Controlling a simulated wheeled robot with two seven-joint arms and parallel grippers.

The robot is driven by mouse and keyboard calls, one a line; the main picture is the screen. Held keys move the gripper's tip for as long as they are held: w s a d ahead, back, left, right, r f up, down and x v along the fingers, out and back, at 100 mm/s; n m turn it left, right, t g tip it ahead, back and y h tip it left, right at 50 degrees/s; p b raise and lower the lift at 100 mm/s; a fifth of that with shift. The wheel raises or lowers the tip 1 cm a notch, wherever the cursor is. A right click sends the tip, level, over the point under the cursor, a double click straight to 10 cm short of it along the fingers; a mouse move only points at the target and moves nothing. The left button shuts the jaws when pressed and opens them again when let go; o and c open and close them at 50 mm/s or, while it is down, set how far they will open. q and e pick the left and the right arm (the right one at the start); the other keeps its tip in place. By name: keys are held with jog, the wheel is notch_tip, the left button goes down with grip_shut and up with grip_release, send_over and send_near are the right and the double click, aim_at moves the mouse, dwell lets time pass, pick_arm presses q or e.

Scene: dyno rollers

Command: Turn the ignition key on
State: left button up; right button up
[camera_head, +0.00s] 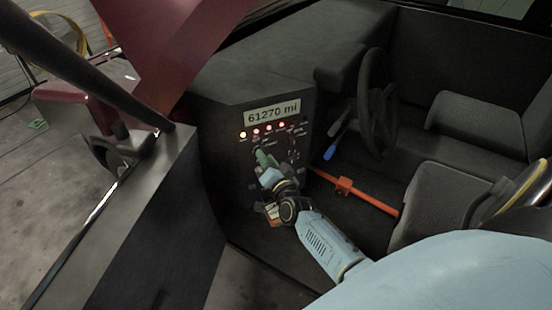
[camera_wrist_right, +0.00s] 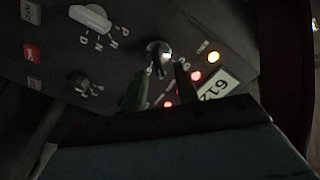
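The ignition switch (camera_wrist_right: 160,48) is a round, bright-edged fitting on the dark dash panel in the right wrist view. The key itself is small and dark there, and its turn position cannot be made out. My right gripper (camera_wrist_right: 164,70) has its fingertips at the switch, one greenish finger on the left and one dark finger on the right, with a gap between them. In the head view the right gripper (camera_head: 262,159) reaches the panel below the row of lights and hides the switch. My left gripper is in neither view.
The display (camera_head: 272,112) reads 61270 mi, with several lit lamps (camera_head: 268,130) below it. A gear selector (camera_wrist_right: 92,18) and a round knob (camera_wrist_right: 79,83) sit near the switch. A steering wheel (camera_head: 376,100), an orange bar (camera_head: 358,192) and seats (camera_head: 432,200) are to the right.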

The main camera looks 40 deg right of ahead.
jog(key=p+v, duration=0.1)
jog(key=v, duration=1.1)
jog(key=shift+s, duration=0.25)
jog(key=shift+a, duration=0.1)
